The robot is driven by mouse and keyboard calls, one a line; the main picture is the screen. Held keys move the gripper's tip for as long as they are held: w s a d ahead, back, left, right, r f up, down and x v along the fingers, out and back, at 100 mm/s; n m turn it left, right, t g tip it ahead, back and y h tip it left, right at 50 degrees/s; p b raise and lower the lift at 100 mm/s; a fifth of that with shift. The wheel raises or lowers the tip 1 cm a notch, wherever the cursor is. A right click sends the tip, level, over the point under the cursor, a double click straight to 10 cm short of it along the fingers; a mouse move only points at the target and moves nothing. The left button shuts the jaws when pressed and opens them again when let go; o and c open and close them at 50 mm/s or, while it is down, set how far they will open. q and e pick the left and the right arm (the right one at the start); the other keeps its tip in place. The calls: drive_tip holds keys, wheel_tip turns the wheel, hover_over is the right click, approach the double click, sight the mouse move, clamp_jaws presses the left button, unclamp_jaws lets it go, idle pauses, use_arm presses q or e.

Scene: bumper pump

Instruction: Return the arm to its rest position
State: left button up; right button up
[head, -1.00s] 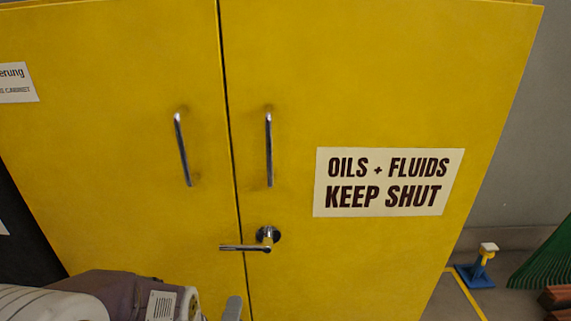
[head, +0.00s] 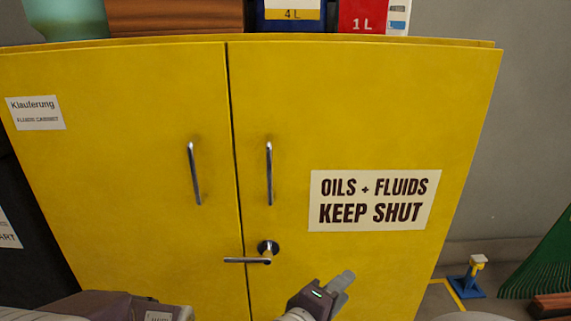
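My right gripper (head: 341,288) shows at the bottom, right of centre, in front of the lower part of the yellow cabinet's right door (head: 290,120). It points up and to the right. Its grey fingers overlap from this angle, so I cannot tell whether they are apart. I see nothing held in it. It is apart from the lever handle (head: 250,260), which lies level across the door seam. A part of my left arm (head: 110,305) shows at the bottom left; its gripper is out of view. Both doors look shut.
Two upright pull handles (head: 194,174) (head: 269,174) stick out from the doors. A red container (head: 362,16), a blue one (head: 291,20) and a wooden box (head: 175,16) stand on top. A blue stand (head: 472,282) and a green rake-like thing (head: 540,262) are at right.

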drive_tip(key=s+d+f+m+g+p, duration=0.25)
drive_tip(key=d+g, duration=0.25)
drive_tip(key=d, duration=0.3)
drive_tip(key=s+d+f+m+g+p, duration=0.1)
drive_tip(key=s+d+f+m+g, duration=0.1)
drive_tip(key=s+d+m+g, duration=0.45)
drive_tip(key=s+a+f+m+g+y+p, duration=0.1)
drive_tip(key=s+f+m+g+y+p, duration=0.15)
drive_tip(key=s+f+y, duration=0.35)
drive_tip(key=w+a+f+n+t+y, duration=0.1)
drive_tip(key=w+a+f+t+y, duration=0.25)
drive_tip(key=w+a, duration=0.4)
wheel_tip(320, 180, up, 38)
drive_tip(key=d+p, duration=0.1)
drive_tip(key=p, duration=3.7)
drive_tip(key=shift+r, duration=0.15)
drive_tip(key=shift+w+n+t+y, duration=0.1)
drive_tip(key=shift+n+t+y, duration=0.15)
